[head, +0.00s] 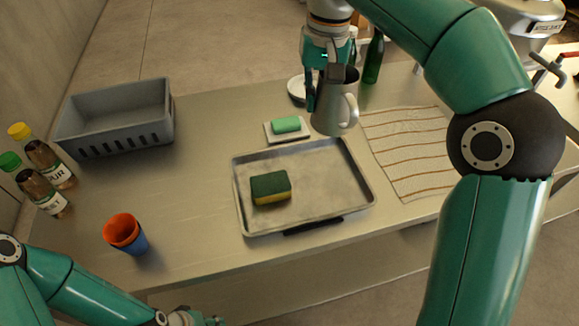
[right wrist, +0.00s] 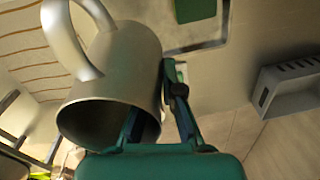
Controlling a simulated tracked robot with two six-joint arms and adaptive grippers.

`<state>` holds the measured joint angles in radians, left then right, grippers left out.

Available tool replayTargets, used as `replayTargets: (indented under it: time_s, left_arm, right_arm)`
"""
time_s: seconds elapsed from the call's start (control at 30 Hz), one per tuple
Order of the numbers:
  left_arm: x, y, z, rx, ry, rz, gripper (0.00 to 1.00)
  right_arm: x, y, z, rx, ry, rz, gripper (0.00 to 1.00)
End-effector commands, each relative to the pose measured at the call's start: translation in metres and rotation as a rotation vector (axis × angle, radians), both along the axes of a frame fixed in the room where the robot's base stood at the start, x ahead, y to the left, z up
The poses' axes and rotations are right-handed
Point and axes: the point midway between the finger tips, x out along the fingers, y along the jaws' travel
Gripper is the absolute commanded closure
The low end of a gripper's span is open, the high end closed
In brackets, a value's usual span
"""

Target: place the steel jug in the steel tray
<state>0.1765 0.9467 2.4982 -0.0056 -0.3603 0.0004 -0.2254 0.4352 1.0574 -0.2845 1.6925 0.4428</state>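The steel jug (head: 335,103) hangs roughly upright from my right gripper (head: 330,80), above the counter just behind the steel tray's back right part. In the right wrist view the jug (right wrist: 115,70) has one finger of the right gripper (right wrist: 150,105) inside its mouth and the other outside, shut on its wall. Its handle points away from the fingers. The steel tray (head: 222,166) lies flat on the counter with a green and yellow sponge (head: 270,188) in its left half. My left gripper (head: 192,318) is only partly visible at the bottom edge; its fingers are unclear.
A green soap bar (head: 286,125) on a white dish sits behind the tray. A striped towel (head: 408,150) lies right of it. A grey crate (head: 115,118), two bottles (head: 45,160) and stacked cups (head: 125,233) stand left. A dark green bottle (head: 373,60) stands behind the jug. The tray's right half is clear.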

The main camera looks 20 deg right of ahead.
Motion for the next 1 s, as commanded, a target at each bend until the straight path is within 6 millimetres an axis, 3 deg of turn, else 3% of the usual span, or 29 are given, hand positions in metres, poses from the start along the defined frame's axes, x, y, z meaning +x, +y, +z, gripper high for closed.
replayTargets:
  time_s: [0.17, 0.7, 1.0]
  left_arm:
    - [-0.001, 0.0, -0.006, 0.0, 0.002, -0.001, 0.6]
    - [-0.001, 0.0, -0.024, 0.0, 0.001, 0.0, 0.6]
    - [0.0, 0.0, -0.025, 0.0, 0.001, 0.0, 0.6]
  right_arm:
    - [-0.001, 0.0, -0.015, -0.001, 0.001, 0.002, 1.0]
    - [0.0, 0.004, -0.142, 0.0, 0.004, 0.008, 1.0]
    - [0.001, 0.004, -0.167, -0.001, 0.002, 0.009, 1.0]
